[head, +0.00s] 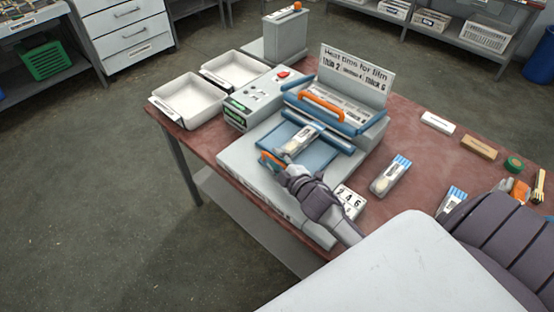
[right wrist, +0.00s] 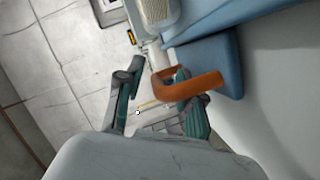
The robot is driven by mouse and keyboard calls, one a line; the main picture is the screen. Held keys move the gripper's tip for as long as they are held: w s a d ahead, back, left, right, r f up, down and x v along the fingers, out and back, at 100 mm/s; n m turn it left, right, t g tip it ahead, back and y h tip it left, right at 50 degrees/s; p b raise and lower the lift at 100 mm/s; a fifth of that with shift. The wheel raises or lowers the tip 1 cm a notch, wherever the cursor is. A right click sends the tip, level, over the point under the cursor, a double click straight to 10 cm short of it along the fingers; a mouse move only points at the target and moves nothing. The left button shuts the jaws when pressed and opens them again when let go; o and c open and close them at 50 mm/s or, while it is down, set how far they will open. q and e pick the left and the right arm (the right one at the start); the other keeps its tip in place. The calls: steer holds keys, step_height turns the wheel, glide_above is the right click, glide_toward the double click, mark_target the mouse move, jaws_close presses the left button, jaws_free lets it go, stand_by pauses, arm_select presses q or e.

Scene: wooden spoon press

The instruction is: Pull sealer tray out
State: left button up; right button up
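The sealer (head: 325,105) stands on the table with its upper part raised and an orange bar handle (head: 323,104) on it. Its blue tray (head: 313,155) lies low at the front, carrying a packet with a wooden spoon (head: 299,139). The tray's orange handle (head: 267,163) shows at the tray's front-left edge, and large in the right wrist view (right wrist: 200,88). My right gripper (head: 281,169) is at this handle. In the right wrist view my right gripper (right wrist: 156,85) has its fingers apart, one overlapping the handle; contact is unclear. My left gripper is not in view.
Two white bins (head: 190,99) (head: 236,68) and a control box (head: 262,97) stand left of the sealer. A number card (head: 348,201), another packet (head: 390,177) and small items lie to its right. The floor (head: 90,190) left of the table is clear.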

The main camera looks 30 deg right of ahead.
jaws_close()
steer(key=shift+s, duration=0.1)
steer(key=shift+a, duration=0.1)
steer(key=a, duration=0.2)
steer(key=s+a, duration=0.1)
steer(key=a, duration=0.1)
steer(key=s+a, duration=0.1)
steer(key=a, duration=0.2)
steer(key=shift+d+f, duration=0.1)
jaws_free()
